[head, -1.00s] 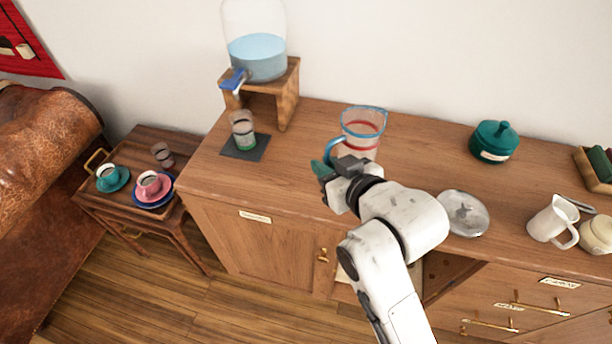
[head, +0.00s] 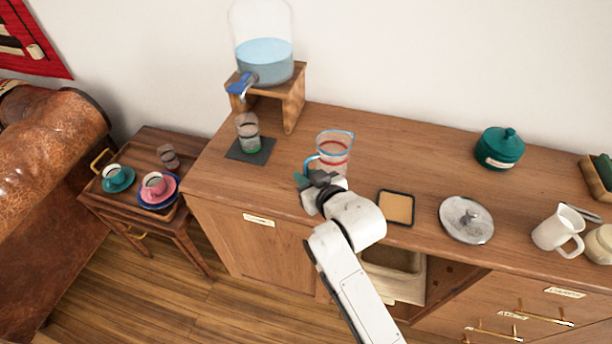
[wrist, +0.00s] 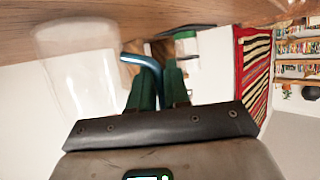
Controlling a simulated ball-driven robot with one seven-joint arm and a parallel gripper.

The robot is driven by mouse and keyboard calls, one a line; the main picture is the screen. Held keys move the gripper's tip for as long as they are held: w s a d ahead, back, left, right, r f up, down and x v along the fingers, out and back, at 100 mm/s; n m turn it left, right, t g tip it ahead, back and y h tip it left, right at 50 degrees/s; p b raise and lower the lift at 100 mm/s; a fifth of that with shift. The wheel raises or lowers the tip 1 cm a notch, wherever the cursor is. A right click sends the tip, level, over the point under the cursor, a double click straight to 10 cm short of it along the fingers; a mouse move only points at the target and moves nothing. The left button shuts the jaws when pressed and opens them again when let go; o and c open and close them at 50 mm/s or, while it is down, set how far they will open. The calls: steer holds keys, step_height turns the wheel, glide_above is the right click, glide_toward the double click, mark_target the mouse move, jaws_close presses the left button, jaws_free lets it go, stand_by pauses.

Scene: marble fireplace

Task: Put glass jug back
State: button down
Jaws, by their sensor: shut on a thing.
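The glass jug (head: 336,150) is clear, with a blue rim, a blue handle and a red band. It appears upright at the middle of the wooden sideboard top. I cannot tell whether its base touches the wood. My gripper (head: 303,178) is at the jug's near left side, shut on its handle. In the wrist view, the green fingers of my gripper (wrist: 158,80) close around the blue handle (wrist: 143,62). The jug's faint clear body (wrist: 75,65) shows to their left. My wrist hides the lower part of the jug in the head view.
A dark-framed tan square mat (head: 397,207) lies bare right of the jug. A round glass plate (head: 466,220) lies beyond it. A glass tumbler (head: 247,132) stands on a dark mat left, before the water dispenser (head: 264,60). A teal pot (head: 499,148) stands at the back right.

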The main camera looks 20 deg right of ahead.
steer(key=c, duration=1.6)
jaws_free()
steer(key=shift+f, duration=0.15)
steer(key=o, duration=0.5)
steer(key=shift+r, duration=0.3)
steer(key=v, duration=1.2)
steer(key=shift+f, duration=0.15)
